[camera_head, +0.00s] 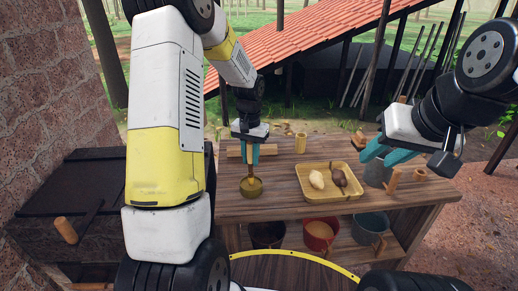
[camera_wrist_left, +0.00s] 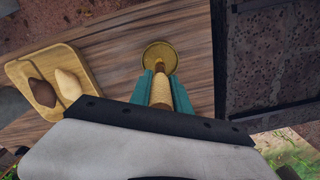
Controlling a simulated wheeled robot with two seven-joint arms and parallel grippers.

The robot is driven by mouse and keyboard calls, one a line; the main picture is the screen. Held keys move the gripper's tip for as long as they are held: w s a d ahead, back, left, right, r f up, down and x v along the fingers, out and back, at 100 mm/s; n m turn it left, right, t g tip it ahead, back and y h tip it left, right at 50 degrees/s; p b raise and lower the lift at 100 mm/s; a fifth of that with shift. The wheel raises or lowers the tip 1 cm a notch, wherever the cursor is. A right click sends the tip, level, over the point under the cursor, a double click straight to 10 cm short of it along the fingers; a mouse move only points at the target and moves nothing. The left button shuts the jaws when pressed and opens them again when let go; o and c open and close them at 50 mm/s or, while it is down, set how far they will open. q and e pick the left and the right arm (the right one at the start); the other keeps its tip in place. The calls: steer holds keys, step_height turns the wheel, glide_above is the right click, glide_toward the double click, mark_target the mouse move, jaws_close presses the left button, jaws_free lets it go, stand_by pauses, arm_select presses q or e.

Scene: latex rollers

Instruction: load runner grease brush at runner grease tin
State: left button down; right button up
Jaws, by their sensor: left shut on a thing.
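The runner grease tin (camera_head: 251,190) is a small round yellow-brown tin on the wooden bench, left of the tray. It also shows in the left wrist view (camera_wrist_left: 153,49). My left gripper (camera_head: 251,158) points down above the tin, its teal fingers shut on the light wooden handle of the brush (camera_wrist_left: 161,92). The brush is about upright and its lower end meets the tin's opening in the picture. The bristles are hidden, so I cannot tell how deep they sit. My right gripper (camera_head: 381,158) is open and empty, over the bench's right side.
A yellow wooden tray (camera_head: 327,194) with a pale and a brown lump lies right of the tin. A grey metal pot (camera_head: 377,174) stands by my right gripper. Several buckets, one red (camera_head: 319,232), sit on the shelf below. A dark box (camera_head: 70,188) stands left.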

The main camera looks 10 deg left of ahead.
arm_select(q)
steer(key=shift+r, duration=3.45)
